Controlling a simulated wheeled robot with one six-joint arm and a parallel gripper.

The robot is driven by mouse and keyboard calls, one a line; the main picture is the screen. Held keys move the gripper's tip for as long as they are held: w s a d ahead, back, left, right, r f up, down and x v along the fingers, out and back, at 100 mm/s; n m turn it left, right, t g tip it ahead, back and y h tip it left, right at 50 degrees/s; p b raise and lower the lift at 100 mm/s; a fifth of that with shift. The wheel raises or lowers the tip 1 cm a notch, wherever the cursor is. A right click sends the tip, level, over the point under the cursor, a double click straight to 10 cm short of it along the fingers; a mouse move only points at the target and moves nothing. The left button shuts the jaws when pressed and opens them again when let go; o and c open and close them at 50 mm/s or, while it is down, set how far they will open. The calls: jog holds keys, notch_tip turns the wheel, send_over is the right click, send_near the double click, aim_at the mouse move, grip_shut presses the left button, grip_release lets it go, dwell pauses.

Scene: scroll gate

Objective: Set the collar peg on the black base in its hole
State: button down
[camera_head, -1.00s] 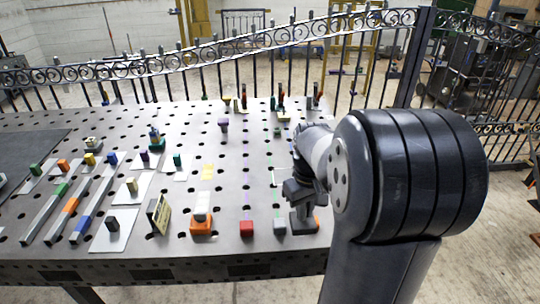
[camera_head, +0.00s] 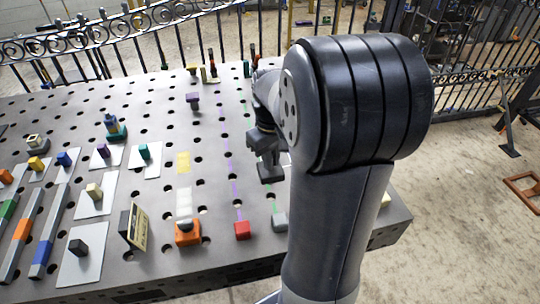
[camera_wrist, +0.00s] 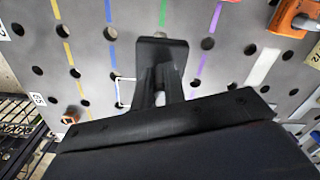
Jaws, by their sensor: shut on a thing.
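My gripper (camera_head: 264,142) is over the right part of the perforated table (camera_head: 215,140), pointing down. It is shut on the collar peg, whose flat black base (camera_head: 271,173) shows below the jaws. In the wrist view the square black base (camera_wrist: 160,46) shows just beyond the fingers (camera_wrist: 157,84); the fingers hide most of the peg. A thin white square outline (camera_wrist: 120,92) lies on the table, left of the fingers in the wrist view. I cannot tell whether the base touches the table or which hole is under it.
A red cube (camera_head: 242,230), a grey cube (camera_head: 280,221) and an orange block (camera_head: 187,234) stand near the front edge. A purple piece (camera_head: 193,99) stands farther back. Several pegs and blocks fill the left side. A fence runs behind the table. My arm hides the table's right part.

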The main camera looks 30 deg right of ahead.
aim_at(272, 174)
jog(key=shift+f+b, duration=2.05)
jog(key=shift+f, duration=0.5)
jog(key=shift+s, duration=0.1)
jog(key=shift+f, duration=0.3)
jog(key=shift+f, duration=0.35)
jog(key=shift+f+b, duration=1.2)
jog(key=shift+f, duration=0.35)
jog(key=c, duration=1.4)
grip_release()
notch_tip(272, 174, up, 11)
jog(key=shift+f+p, duration=0.1)
jog(key=shift+p, duration=0.35)
jog(key=shift+f, duration=0.1)
